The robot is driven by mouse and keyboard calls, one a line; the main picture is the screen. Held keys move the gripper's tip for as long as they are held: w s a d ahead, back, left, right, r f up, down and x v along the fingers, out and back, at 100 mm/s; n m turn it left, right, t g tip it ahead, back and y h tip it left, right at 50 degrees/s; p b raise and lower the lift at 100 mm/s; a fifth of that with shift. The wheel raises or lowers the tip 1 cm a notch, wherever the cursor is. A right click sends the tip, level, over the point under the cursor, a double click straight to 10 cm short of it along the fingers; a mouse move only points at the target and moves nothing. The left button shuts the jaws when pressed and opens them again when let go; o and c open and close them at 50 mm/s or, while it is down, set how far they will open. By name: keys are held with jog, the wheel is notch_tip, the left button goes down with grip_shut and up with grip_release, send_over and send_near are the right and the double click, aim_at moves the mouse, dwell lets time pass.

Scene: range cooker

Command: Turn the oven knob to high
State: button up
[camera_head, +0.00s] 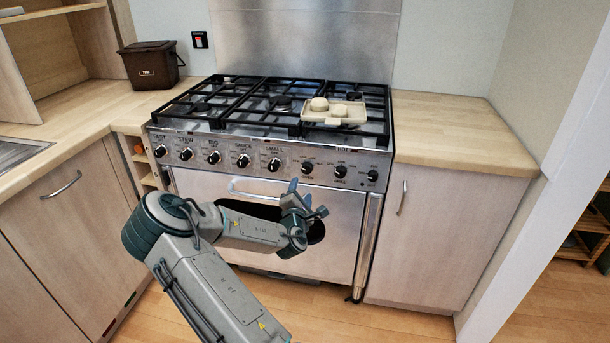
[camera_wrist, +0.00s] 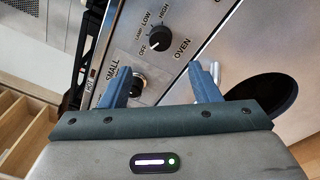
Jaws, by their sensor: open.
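The oven knob (camera_head: 306,168) is a round black knob on the steel front panel, above its OVEN label. In the wrist view the oven knob (camera_wrist: 158,38) has OFF, LAMP, LOW and HIGH marked around it. Its pale mark appears to point toward OFF. My gripper (camera_head: 305,196) is in front of the oven door, just below the knob in the picture. In the wrist view my gripper (camera_wrist: 162,82) has its two blue fingers spread with nothing between them. The knob shows beyond the fingertips, apart from both.
The SMALL burner knob (camera_wrist: 134,84) is close beside one finger in the wrist view. The oven door handle (camera_head: 256,191) is partly behind my arm. Floor (camera_head: 400,322) shows at right.

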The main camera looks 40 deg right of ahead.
aim_at(306, 171)
jog(key=x, duration=1)
jog(key=shift+w+d, duration=0.2)
jog(key=shift+f, duration=0.1)
jog(key=c, duration=1)
